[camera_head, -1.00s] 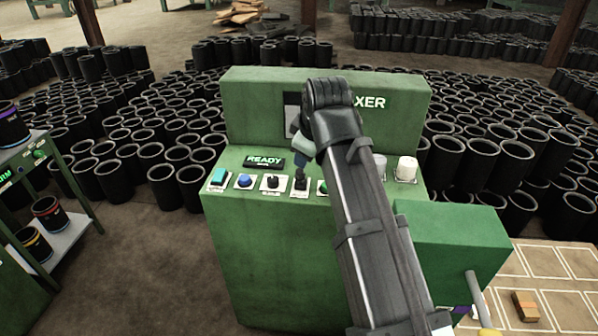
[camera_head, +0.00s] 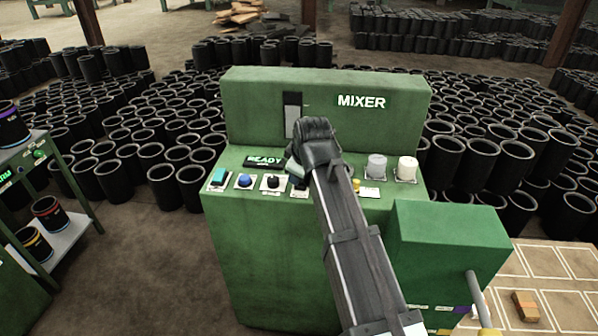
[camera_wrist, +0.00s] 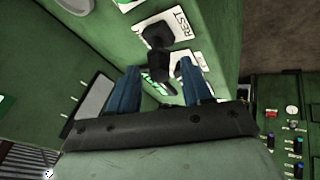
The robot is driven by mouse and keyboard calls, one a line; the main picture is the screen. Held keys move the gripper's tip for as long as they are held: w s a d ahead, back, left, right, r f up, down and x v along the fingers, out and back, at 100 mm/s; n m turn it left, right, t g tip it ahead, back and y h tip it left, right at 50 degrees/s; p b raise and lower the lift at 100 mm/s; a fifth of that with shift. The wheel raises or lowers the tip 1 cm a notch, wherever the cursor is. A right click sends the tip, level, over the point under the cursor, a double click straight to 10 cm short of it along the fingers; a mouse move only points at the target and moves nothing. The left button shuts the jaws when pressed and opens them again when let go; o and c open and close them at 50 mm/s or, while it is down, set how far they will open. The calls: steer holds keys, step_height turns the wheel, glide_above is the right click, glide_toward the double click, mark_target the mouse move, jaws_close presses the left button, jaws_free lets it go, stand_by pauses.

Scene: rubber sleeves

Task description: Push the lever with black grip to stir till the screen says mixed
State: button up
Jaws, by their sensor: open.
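The green mixer (camera_head: 240,240) carries a small screen (camera_head: 264,161) reading "READY" in green. The lever with black grip (camera_wrist: 157,36) shows in the wrist view, on a white plate lettered "REST". In the head view the fingers are hidden behind my arm.
Left of the lever are a teal button (camera_head: 218,177), a blue button (camera_head: 244,180) and a black knob (camera_head: 270,181). A grey cylinder (camera_head: 376,166) and a white one (camera_head: 407,168) stand to the right. A raised back panel (camera_head: 250,105) closes off the rear.

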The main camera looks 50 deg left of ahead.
steer(key=shift+w+a+f, duration=0.15)
steer(key=shift+a+f, duration=0.15)
steer(key=shift+f, duration=0.2)
jaws_close()
stand_by(0.5)
